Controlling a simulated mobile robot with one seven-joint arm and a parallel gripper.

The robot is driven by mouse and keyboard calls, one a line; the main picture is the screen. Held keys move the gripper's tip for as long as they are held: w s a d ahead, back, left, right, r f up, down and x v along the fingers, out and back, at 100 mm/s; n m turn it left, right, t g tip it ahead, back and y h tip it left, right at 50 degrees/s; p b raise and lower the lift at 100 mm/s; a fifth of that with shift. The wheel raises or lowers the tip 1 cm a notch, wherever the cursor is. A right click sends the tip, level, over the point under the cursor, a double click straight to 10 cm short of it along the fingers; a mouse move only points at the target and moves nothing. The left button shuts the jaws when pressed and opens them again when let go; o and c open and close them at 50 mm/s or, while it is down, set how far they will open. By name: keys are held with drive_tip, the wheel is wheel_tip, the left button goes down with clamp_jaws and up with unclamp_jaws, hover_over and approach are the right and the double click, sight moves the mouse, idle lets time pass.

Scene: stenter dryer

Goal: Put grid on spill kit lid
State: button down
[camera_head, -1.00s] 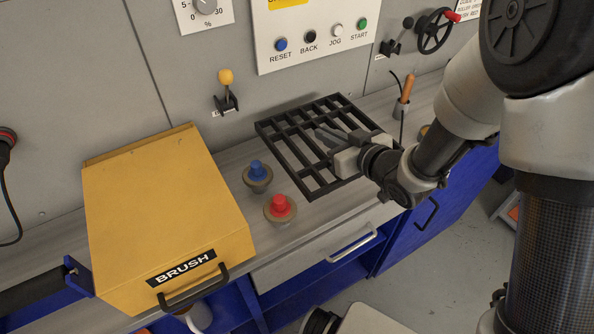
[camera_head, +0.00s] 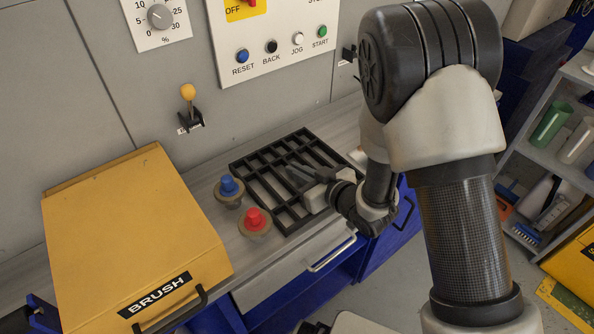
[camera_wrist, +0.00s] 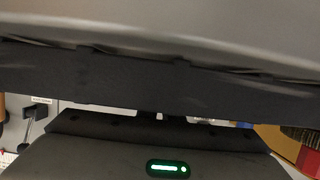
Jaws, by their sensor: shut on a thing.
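The grid is a black rectangular lattice (camera_head: 268,147) over the grey counter, beside the two knobs. My gripper (camera_head: 303,173) is shut on the grid at its right part; the fingers reach in over the bars. Whether the grid touches the counter or is just above it cannot be told. In the wrist view, dark bars and a grey surface fill most of the picture, and the grid cannot be clearly made out. No spill kit label is readable; a yellow box (camera_head: 580,256) is cut off at the right edge.
A yellow BRUSH box (camera_head: 135,235) stands left on the counter. A blue knob (camera_head: 229,187) and a red knob (camera_head: 255,219) are close to the grid's left side. A button panel (camera_head: 275,45) is on the wall behind. Shelves (camera_head: 555,165) with bottles stand at right.

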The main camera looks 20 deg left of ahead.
drive_tip(key=c, duration=2.4)
unclamp_jaws()
drive_tip(key=shift+f, duration=0.15)
drive_tip(key=o, duration=0.5)
drive_tip(key=shift+d+r, duration=0.1)
drive_tip(key=shift+r, duration=0.2)
drive_tip(key=v, duration=1.1)
drive_tip(key=shift+s+d+r+p, duration=0.1)
drive_tip(key=shift+s+d+p, duration=0.15)
drive_tip(key=shift+d+p, duration=0.1)
